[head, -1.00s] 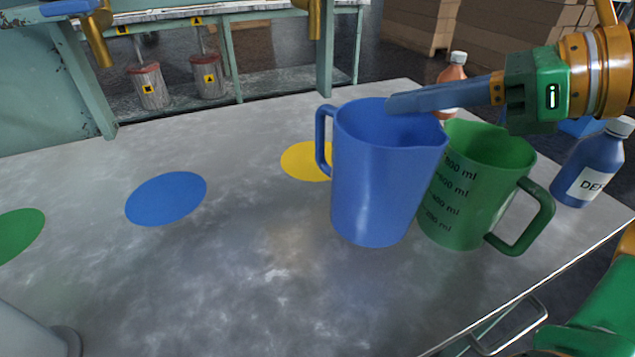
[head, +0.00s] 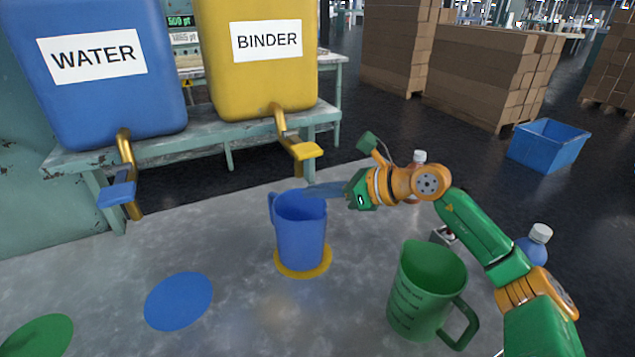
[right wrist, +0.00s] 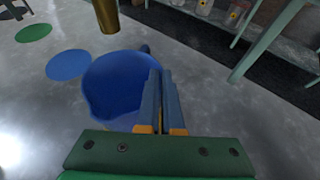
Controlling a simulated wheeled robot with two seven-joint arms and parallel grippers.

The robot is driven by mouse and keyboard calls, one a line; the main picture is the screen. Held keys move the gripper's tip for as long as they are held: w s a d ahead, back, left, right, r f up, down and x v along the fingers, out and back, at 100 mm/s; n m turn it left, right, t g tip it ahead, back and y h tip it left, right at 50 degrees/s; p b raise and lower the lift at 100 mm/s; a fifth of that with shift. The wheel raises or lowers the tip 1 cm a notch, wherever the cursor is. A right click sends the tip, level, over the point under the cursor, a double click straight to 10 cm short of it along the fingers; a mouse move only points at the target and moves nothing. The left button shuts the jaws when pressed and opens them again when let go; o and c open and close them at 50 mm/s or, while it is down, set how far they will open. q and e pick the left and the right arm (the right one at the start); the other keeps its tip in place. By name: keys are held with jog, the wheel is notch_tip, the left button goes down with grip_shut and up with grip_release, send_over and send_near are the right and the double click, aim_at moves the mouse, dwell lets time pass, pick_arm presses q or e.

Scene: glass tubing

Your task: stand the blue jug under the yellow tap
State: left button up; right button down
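The blue jug (head: 300,238) is upright over the yellow disc (head: 325,266), whose edge shows around its base; I cannot tell whether it touches the table. Its handle points left. The yellow tap (head: 303,150), under the yellow BINDER tank (head: 265,75), has its brass spout above and behind the jug's rim in the head view. In the right wrist view a brass spout (right wrist: 106,16) shows beyond the jug (right wrist: 110,90). My right gripper (head: 318,190) reaches in from the right and its fingers (right wrist: 161,98) are closed on the jug's rim. My left gripper is not in view.
A green jug (head: 415,300) stands at the front right, near my right arm. The blue tap (head: 118,190) hangs under the WATER tank (head: 100,70). A blue disc (head: 178,300) and a green disc (head: 40,338) lie clear. A blue bottle (head: 533,245) is at right.

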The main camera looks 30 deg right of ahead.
jog(key=shift+d+f, duration=0.1)
jog(key=shift+f, duration=0.3)
jog(key=c, duration=1.1)
grip_release()
jog(key=shift+s, duration=0.15)
jog(key=b+v, duration=0.8)
jog(key=v, duration=0.4)
